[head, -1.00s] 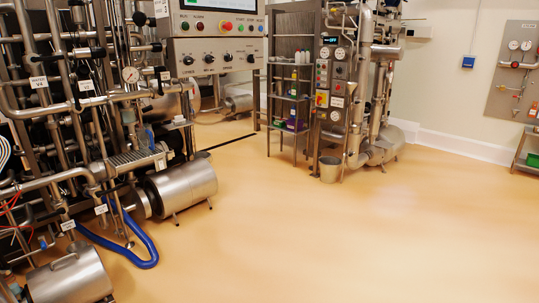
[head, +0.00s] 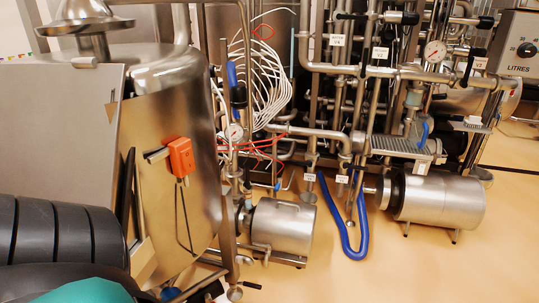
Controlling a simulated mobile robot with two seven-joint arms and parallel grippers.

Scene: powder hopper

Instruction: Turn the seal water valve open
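No valve can be told for sure as the seal water valve, as its label cannot be read. A blue-and-black upright handle (head: 236,88) is on the pipework right of the steel tank (head: 175,95). A small round gauge (head: 233,132) sits below it. A small blue part (head: 170,294) shows low at the tank's foot, partly cut off by the bottom edge. Neither of my grippers is in view.
An orange box (head: 180,156) is fixed to the tank front. Two steel motors (head: 283,226) (head: 440,202) stand on the floor with a blue hose (head: 357,252) between them. Dense pipework (head: 350,70) fills the back. Orange floor (head: 430,270) is clear at lower right.

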